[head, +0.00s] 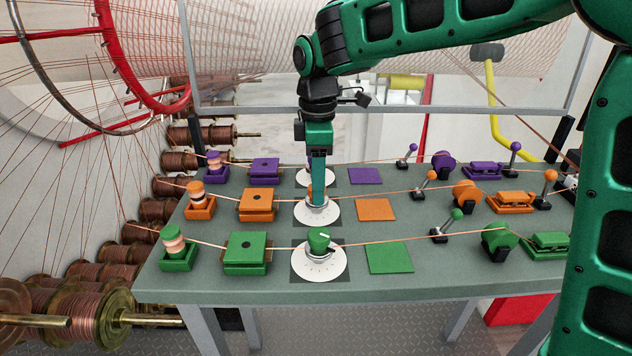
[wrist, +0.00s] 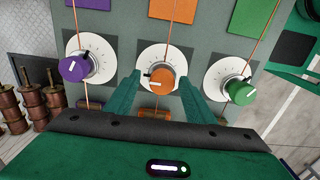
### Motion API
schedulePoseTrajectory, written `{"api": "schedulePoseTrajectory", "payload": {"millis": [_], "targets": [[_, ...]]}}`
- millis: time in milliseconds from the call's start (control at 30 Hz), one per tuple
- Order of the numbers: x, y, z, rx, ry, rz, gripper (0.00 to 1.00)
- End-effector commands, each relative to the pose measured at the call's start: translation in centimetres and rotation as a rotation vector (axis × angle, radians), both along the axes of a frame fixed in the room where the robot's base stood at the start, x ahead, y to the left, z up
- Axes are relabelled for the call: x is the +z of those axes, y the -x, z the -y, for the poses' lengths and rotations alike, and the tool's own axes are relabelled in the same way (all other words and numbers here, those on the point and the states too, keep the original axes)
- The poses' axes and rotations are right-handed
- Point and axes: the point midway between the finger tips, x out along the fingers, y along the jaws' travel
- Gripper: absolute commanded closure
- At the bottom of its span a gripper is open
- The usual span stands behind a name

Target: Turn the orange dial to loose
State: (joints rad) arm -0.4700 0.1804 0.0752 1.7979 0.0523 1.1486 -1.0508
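The orange dial (wrist: 161,78) is a round knob on a white scale plate, in the middle of three dials in the wrist view. A light mark shows on its top; I cannot read the scale. In the head view its white plate (head: 332,213) shows under my gripper, and the knob is mostly hidden. My gripper (head: 317,197) points down over the dial. In the wrist view its two green fingers (wrist: 161,84) are apart, with the fingertips on either side of the orange knob. A small gap seems to show beside the knob; contact is not clear.
The purple dial (wrist: 74,68) and green dial (wrist: 240,91) flank it. The green dial also stands nearer in the head view (head: 319,240). An orange box (head: 257,203) is left, a flat orange pad (head: 376,210) right. Copper wires run across the bench (head: 200,283).

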Motion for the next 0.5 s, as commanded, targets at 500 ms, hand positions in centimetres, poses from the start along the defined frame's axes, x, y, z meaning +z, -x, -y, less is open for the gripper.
{"api": "schedulePoseTrajectory", "payload": {"millis": [500], "targets": [[4.9, 0.0, -0.1, 0.002, -0.002, 0.001, 0.51]]}}
